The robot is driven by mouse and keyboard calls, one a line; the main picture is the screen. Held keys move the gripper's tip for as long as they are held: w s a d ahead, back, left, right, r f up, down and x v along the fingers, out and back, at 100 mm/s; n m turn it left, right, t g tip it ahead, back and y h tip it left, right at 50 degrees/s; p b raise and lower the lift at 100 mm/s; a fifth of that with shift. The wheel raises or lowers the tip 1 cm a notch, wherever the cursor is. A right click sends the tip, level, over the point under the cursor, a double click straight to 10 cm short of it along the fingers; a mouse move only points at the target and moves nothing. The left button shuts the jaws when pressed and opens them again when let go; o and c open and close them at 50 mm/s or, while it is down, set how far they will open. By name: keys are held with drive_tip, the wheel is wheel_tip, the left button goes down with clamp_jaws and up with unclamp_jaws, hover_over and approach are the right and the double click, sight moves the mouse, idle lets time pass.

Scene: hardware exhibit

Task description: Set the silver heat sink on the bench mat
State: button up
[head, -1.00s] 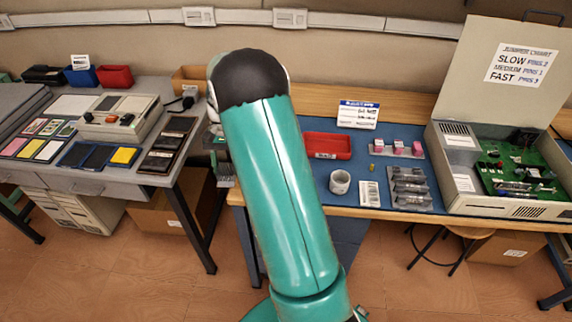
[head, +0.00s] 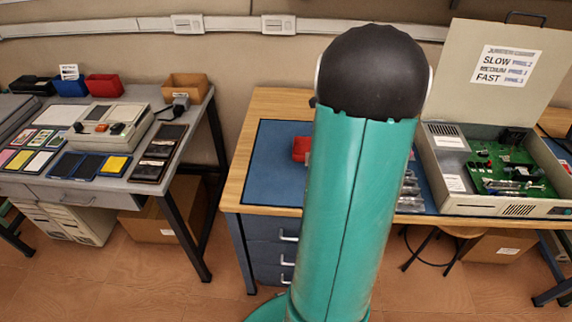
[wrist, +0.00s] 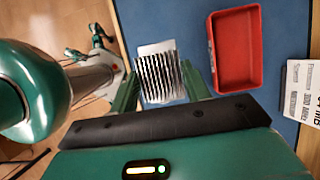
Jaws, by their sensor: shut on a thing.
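The silver heat sink (wrist: 160,74) shows in the wrist view as a finned block with a pale plate at one end. My gripper (wrist: 161,84) is shut on it, with one green finger on each side. The blue bench mat (head: 270,165) lies on the wooden bench in the head view. The mat also shows in the wrist view (wrist: 180,18), behind the heat sink. I cannot tell the gap between heat sink and mat. In the head view my arm hides the gripper, the heat sink and the middle of the mat.
A red tray (wrist: 236,48) and a white printed card (wrist: 300,100) are right of the heat sink in the wrist view. An opened case with a green board (head: 515,165) stands at the bench's right. The mat's left part looks clear. A grey table (head: 110,190) stands left.

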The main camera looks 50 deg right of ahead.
drive_tip(key=w+f, duration=0.2)
drive_tip(key=w, duration=0.1)
drive_tip(key=w+f, duration=0.3)
drive_tip(key=w, duration=0.1)
drive_tip(key=w+a+f, duration=0.1)
drive_tip(key=w+f, duration=0.2)
drive_tip(key=shift+w, duration=0.2)
drive_tip(key=shift+d+x, duration=0.15)
drive_tip(key=shift+x, duration=0.8)
drive_tip(key=shift+d+x, duration=0.15)
drive_tip(key=shift+x, duration=0.75)
drive_tip(key=shift+s+f, duration=0.2)
drive_tip(key=shift+f, duration=0.1)
drive_tip(key=o, duration=0.8)
